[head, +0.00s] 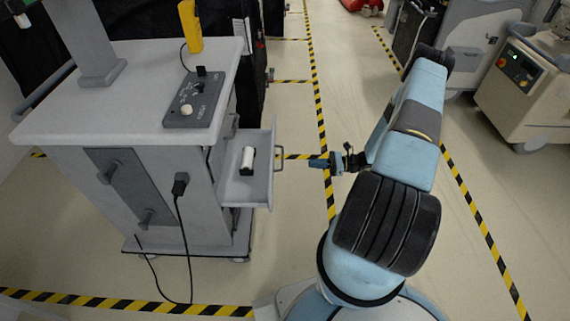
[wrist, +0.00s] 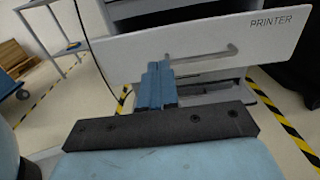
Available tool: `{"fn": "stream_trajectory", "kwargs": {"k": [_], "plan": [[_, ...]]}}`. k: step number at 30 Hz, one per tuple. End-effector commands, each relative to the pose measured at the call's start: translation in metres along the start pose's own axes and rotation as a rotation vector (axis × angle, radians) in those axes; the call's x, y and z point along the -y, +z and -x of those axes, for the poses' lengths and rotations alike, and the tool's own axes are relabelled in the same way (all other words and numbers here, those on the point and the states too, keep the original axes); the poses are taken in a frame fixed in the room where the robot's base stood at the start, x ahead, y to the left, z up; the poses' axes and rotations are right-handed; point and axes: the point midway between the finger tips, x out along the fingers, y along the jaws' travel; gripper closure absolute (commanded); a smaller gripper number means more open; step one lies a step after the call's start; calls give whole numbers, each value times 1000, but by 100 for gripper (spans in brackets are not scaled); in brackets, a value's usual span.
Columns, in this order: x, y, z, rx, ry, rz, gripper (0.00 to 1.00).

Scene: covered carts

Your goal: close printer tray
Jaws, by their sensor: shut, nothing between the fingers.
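The printer tray (head: 246,180) is a grey drawer pulled out of the right side of the grey cart (head: 150,170), with a white roll-like object (head: 247,160) lying in it. In the wrist view its white front panel (wrist: 120,58) carries the word PRINTER and a grey bar handle (wrist: 205,58). My gripper (head: 318,163) is to the right of the tray, pointing at its front with a gap in the head view. In the wrist view my gripper (wrist: 156,68) shows shut and empty, blue fingers together, in front of the panel near the handle's left end. Contact cannot be told there.
A control box (head: 196,100) with a knob and a yellow handheld device (head: 191,26) are on the cart top. A black cable (head: 186,240) hangs down its side. Floor right of the tray is clear, with striped tape (head: 322,120). Other carts (head: 525,85) stand at the upper right.

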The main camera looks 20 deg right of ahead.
Motion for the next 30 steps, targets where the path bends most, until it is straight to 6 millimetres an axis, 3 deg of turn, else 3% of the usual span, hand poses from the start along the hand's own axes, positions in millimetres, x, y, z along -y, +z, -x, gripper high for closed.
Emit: {"fn": "stream_trajectory", "kwargs": {"k": [5, 21, 30], "plan": [[-1, -1, -15, 3, 0, -2, 100], [-1, -1, -107, 3, 2, -2, 100], [-1, -1, -136, 1, 0, -1, 100]]}}
